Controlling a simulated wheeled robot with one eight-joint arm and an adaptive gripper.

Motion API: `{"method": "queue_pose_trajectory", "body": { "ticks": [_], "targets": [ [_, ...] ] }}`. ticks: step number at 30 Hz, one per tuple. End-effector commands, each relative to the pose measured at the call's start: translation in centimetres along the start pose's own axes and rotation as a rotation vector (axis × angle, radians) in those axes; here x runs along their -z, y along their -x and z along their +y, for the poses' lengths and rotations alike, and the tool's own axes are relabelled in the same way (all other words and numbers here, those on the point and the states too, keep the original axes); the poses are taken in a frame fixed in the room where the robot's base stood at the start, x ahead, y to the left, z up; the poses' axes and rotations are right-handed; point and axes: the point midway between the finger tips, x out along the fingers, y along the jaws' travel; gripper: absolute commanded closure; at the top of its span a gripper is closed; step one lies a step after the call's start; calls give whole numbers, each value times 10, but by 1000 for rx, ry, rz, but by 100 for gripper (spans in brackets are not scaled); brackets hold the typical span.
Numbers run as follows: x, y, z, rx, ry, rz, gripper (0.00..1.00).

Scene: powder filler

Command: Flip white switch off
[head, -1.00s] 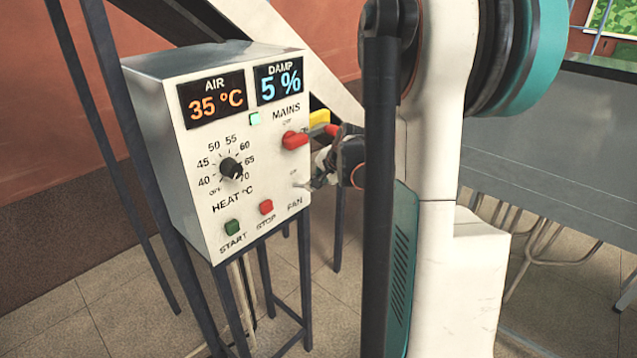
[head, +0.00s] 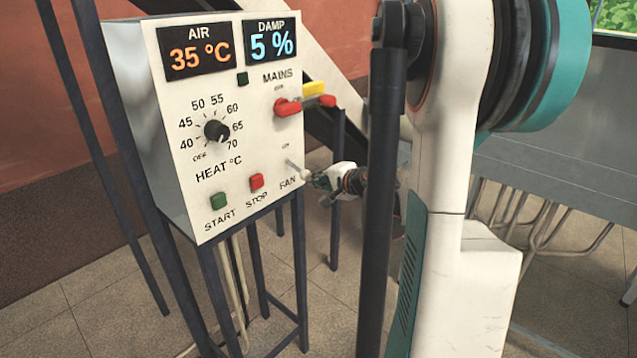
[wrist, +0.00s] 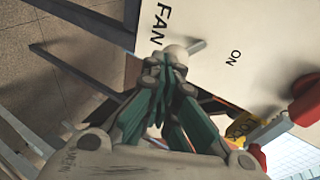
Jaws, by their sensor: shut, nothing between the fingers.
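The white switch (head: 296,166) is a small pale lever above the FAN label on the front of the control box (head: 170,140). Its stem slants outward and down to the right. In the wrist view the white switch (wrist: 196,46) has its round end by the FAN label, on the side away from the word ON. My gripper (head: 314,180) is shut and empty, right at the lever's end. In the wrist view my gripper's tips (wrist: 168,62) overlap the round end; I cannot tell whether they touch it.
The red MAINS handle (head: 288,107) with a yellow part (head: 314,88) sticks out above my gripper. The black heat knob (head: 216,131), green START button (head: 219,201) and red STOP button (head: 256,181) are left of it. The indicator lamp (head: 243,79) is dark. A grey table (head: 560,150) stands right.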

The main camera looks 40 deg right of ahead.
Motion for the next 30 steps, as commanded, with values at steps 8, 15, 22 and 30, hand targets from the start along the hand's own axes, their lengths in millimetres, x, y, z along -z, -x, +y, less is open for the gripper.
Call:
{"method": "queue_pose_trajectory", "body": {
  "ticks": [8,15,22,30],
  "targets": [
    [0,0,0,-1,0,0,100],
    [0,3,-7,-2,0,0,100],
    [1,6,-14,-2,0,0,100],
    [1,6,-14,-2,0,0,100]
  ]
}}
